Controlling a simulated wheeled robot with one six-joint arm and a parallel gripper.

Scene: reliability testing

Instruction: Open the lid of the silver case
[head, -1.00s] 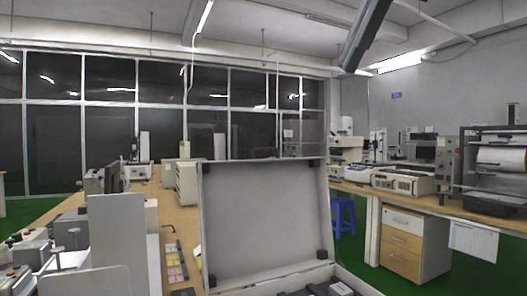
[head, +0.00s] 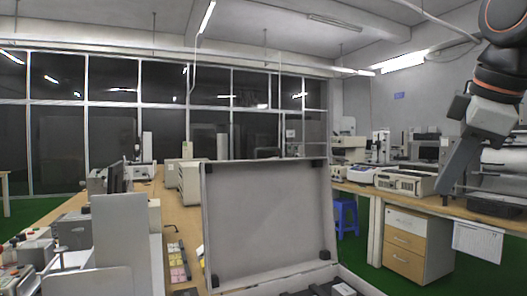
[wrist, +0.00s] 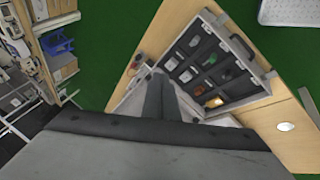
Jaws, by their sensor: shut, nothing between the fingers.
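The silver case's lid (head: 268,222) stands raised, close to upright, with its pale inner side and dark corner pads facing me in the head view. Part of the case's base (head: 335,288) shows at the bottom edge. In the wrist view the open case (wrist: 238,103) shows dark compartments with small items and a handle. My gripper (head: 447,195) is at the right of the head view, clear of the lid, pointing down. In the wrist view its two fingers (wrist: 160,78) lie together, empty, with their tips overlapping the case in the picture; they hide part of it.
The wooden bench (head: 160,195) carries instruments to the left of and behind the lid. A blue stool (head: 345,215) and a drawer cabinet (head: 412,245) stand to the right. Green floor (head: 372,275) is open between the case and cabinet.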

